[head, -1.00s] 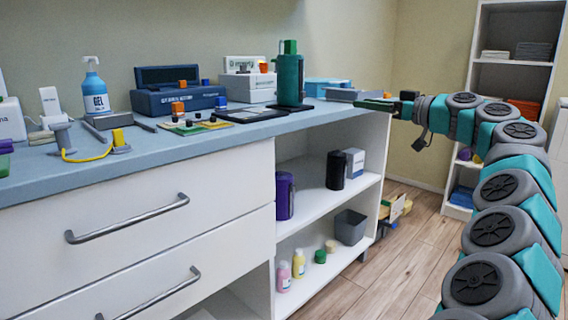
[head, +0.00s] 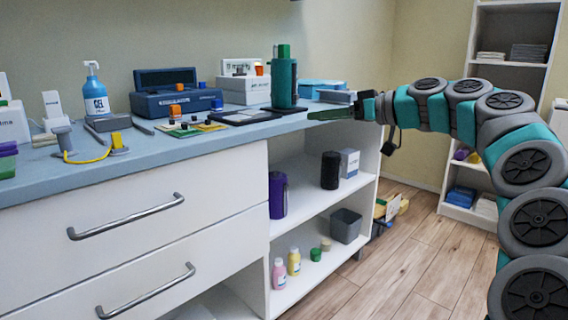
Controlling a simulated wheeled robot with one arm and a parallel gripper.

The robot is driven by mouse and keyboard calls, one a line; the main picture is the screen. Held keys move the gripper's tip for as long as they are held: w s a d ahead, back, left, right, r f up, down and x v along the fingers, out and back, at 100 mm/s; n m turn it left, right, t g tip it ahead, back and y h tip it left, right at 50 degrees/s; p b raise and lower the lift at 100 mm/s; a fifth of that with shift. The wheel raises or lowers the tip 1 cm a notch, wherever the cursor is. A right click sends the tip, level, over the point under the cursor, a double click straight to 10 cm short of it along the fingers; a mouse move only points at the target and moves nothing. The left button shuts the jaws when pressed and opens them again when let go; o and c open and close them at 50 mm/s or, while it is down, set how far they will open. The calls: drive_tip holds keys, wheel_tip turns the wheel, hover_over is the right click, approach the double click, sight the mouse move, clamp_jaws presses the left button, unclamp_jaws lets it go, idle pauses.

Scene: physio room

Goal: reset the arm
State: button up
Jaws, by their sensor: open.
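My gripper (head: 332,114) is at the end of my teal and grey arm, which reaches in from the right. Its green fingers point left at the right end of the blue counter (head: 215,141), close to the counter edge. I see no object between the fingers, and they show almost edge-on. The teal bottle (head: 284,80) stands on the counter to the left of the fingertips, apart from them.
The counter holds a gel bottle (head: 95,92), a dark blue case (head: 172,102) and a white box (head: 246,88). Below are drawers and open shelves with a purple bottle (head: 278,195) and a grey bin (head: 346,226).

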drive_tip(key=s+a+f+m+g+h+p, duration=0.1)
drive_tip(key=s+a+f+g+h, duration=0.2)
drive_tip(key=s, duration=0.4)
drive_tip(key=s+a+f+g+h+p, duration=0.1)
drive_tip(key=s+a+f, duration=0.2)
drive_tip(key=s+f, duration=0.3)
drive_tip(key=s+a+f+m+g+h+p, duration=0.1)
drive_tip(key=s+a+f+g, duration=0.2)
drive_tip(key=s, duration=0.5)
drive_tip(key=s+d+f+m+g+h+p, duration=0.1)
drive_tip(key=s+d+f+m+h, duration=0.1)
drive_tip(key=s+d+f, duration=0.3)
drive_tip(key=s+d+f+m+g+h+p, duration=0.1)
drive_tip(key=s+d+f+m+h, duration=0.1)
drive_tip(key=s+d+f, duration=0.3)
drive_tip(key=s+d+f+m+h, duration=0.3)
drive_tip(key=s+f, duration=0.6)
drive_tip(key=s, duration=0.6)
drive_tip(key=shift+s+d+f+g+h+p, duration=0.2)
drive_tip(key=shift+s+d+g+h+p, duration=0.15)
drive_tip(key=shift+d+h, duration=0.5)
drive_tip(key=shift+w, duration=0.15)
